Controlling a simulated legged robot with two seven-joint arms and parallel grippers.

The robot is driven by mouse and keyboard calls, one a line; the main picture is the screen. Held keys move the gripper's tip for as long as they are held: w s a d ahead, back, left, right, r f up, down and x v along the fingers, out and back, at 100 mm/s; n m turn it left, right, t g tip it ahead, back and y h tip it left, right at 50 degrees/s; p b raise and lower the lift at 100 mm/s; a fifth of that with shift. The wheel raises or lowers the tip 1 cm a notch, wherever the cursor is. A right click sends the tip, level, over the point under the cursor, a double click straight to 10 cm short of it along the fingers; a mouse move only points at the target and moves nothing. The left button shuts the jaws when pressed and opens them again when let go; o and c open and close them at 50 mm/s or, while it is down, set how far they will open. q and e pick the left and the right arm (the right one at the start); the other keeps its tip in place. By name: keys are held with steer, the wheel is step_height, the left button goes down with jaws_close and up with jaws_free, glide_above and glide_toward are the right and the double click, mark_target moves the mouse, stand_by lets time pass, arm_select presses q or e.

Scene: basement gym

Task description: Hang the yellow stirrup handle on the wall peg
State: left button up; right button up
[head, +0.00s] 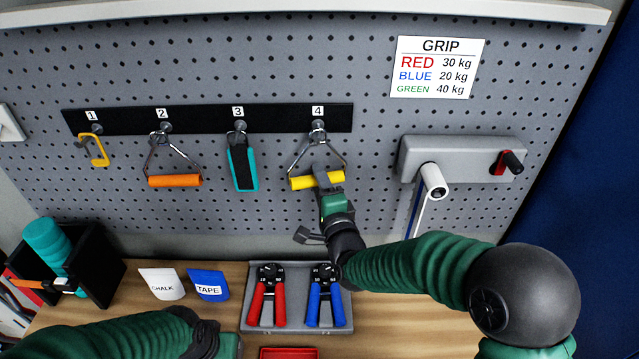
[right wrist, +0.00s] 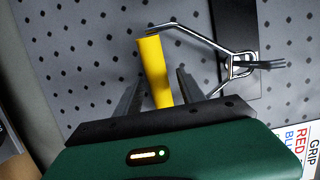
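The yellow stirrup handle (head: 301,183) is at peg 4 (head: 318,126) on the black rail. Its metal frame runs up to the peg, and its ring appears to be around it. My right gripper (head: 321,176) is at the yellow grip, with a dark finger across its middle. In the right wrist view, the yellow grip (right wrist: 153,62) lies between the two fingers of the gripper (right wrist: 160,80), with gaps visible, so the fingers look open. The wire frame (right wrist: 200,38) leads to the peg at right.
A yellow hook (head: 99,150), an orange handle (head: 175,181) and a teal strap (head: 242,165) hang on pegs 1 to 3. A grey tray (head: 250,325) with red and blue grippers is below. A bracket (head: 415,150) with a white roller is at right.

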steer(key=shift+o, duration=0.2)
steer(key=shift+d, duration=0.1)
steer(key=shift+s+f, duration=0.1)
steer(key=b+v, duration=0.9)
steer(key=v, duration=0.8)
steer(key=s+d+f+n+g+h, duration=0.15)
steer(key=d+f+n+g, duration=0.25)
steer(key=f, duration=0.4)
steer(key=s+d+f+n+g+h, duration=0.1)
steer(key=d+f+n+g+h, duration=0.2)
steer(key=f, duration=0.5)
steer(key=s+d+f+n+g, duration=0.7)
steer(key=s+d+f+n, duration=0.1)
steer(key=s+f, duration=0.3)
steer(key=shift+s+f+g, duration=0.3)
steer(key=shift+s+g, duration=0.1)
steer(key=shift+s, duration=0.35)
